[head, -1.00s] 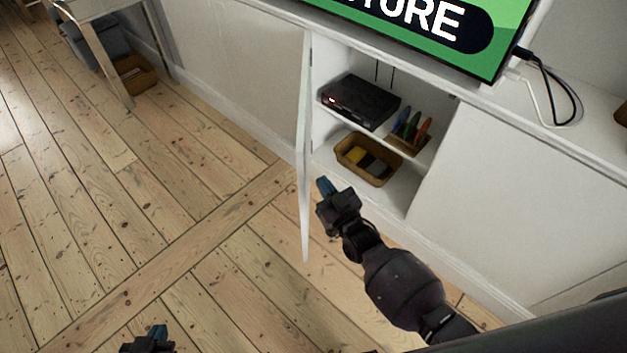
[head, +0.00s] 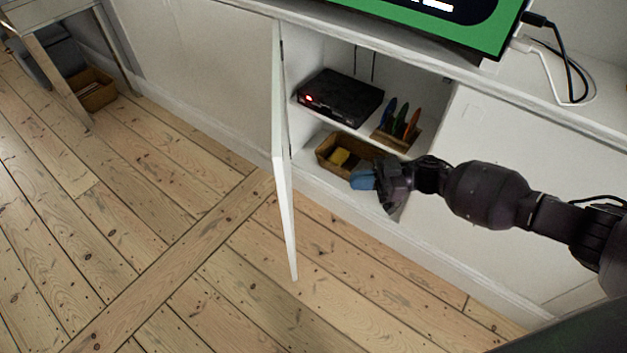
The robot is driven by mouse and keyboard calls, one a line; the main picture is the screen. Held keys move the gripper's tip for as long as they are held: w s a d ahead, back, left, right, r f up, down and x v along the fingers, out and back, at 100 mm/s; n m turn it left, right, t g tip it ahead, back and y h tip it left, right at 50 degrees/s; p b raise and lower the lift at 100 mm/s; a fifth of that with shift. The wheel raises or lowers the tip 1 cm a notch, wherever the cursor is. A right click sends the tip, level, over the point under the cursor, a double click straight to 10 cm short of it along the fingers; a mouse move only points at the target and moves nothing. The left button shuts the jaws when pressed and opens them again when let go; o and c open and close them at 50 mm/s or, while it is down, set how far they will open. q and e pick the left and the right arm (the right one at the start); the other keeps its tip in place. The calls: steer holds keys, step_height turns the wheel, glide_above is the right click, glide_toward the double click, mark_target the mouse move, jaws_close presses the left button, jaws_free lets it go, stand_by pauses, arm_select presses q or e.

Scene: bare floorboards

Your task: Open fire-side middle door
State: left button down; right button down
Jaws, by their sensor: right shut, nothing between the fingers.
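The middle door (head: 284,170) of the white cabinet stands swung out into the room, seen nearly edge-on. Its hinge side is at the left of the opening. The compartment behind it shows, with a shelf (head: 357,123) across it. My right gripper (head: 363,180), with blue fingertips, is shut and empty. It is in front of the compartment's lower part, right of the door and apart from it, and hides part of the lower basket. My left gripper is out of view.
A black box with a red light (head: 341,97) and a holder with colored items (head: 398,128) sit on the shelf. A wicker basket (head: 335,152) is below. A screen (head: 430,22) stands on top. The floor left of the door is clear.

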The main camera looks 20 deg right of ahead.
steer(key=w+a, duration=0.2)
steer(key=a, duration=1.1)
steer(key=shift+w+a+b, duration=0.25)
steer(key=shift+a+b, duration=0.05)
steer(key=shift+b, duration=0.15)
steer(key=shift+r, duration=0.1)
